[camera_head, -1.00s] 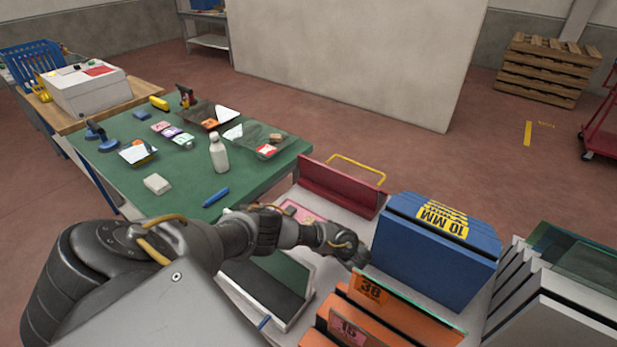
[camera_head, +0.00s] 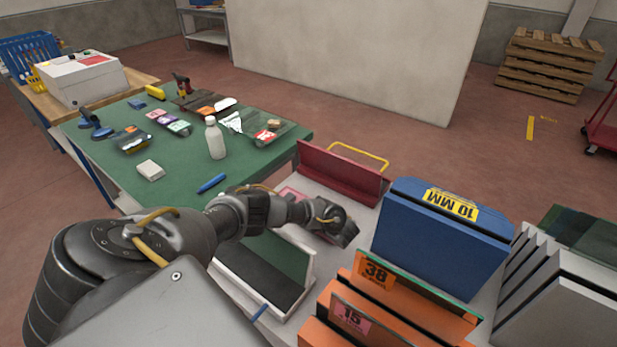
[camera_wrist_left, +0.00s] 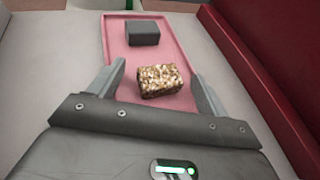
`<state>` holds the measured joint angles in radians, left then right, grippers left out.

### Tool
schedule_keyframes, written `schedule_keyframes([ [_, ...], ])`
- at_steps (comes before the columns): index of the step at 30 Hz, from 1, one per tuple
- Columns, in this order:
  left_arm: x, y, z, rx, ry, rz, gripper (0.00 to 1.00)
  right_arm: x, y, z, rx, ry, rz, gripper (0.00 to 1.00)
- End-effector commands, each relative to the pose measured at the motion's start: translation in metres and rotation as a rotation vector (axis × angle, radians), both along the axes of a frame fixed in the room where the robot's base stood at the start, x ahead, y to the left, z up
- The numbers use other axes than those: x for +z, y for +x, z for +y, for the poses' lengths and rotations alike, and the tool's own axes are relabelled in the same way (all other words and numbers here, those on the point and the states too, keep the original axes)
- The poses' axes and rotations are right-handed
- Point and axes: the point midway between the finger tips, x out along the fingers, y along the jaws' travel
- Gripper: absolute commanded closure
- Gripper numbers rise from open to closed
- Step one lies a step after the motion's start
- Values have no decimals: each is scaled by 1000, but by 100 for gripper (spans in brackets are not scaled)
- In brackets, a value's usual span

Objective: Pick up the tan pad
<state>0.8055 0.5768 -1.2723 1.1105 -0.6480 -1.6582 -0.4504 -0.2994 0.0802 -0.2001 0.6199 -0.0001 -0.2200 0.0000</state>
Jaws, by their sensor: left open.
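The tan pad (camera_wrist_left: 159,81), a small speckled brown and tan block, lies on a pink tray (camera_wrist_left: 118,43) in the left wrist view. My left gripper (camera_wrist_left: 160,72) is open, with one finger on each side of the pad and a gap to both. In the head view my left gripper (camera_head: 342,236) is over the tray (camera_head: 290,193), and my arm hides most of the tray and the pad. My right gripper is not in view.
A dark grey block (camera_wrist_left: 143,32) lies on the tray beyond the pad. A red wall (camera_wrist_left: 245,75) runs along the tray's right side. In the head view, a blue rack (camera_head: 440,240) and orange racks (camera_head: 400,300) stand close to my left gripper's right.

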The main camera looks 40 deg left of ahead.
Motion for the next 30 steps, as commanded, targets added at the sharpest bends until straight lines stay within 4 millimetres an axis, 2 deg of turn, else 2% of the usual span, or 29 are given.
schedule_keyframes([
  [1, 1, 0, 0, 0, 0, 0, 24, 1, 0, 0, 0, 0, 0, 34],
  [9, 0, 0, 0, 0, 0, 0, 60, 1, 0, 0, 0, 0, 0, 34],
  [12, 0, 0, 0, 0, 0, 0, 69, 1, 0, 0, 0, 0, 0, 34],
  [24, 1, 0, 0, 0, 0, 0, 71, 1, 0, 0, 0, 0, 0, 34],
  [30, 16, 0, -1, 1, -2, -1, 71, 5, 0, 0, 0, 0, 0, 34],
])
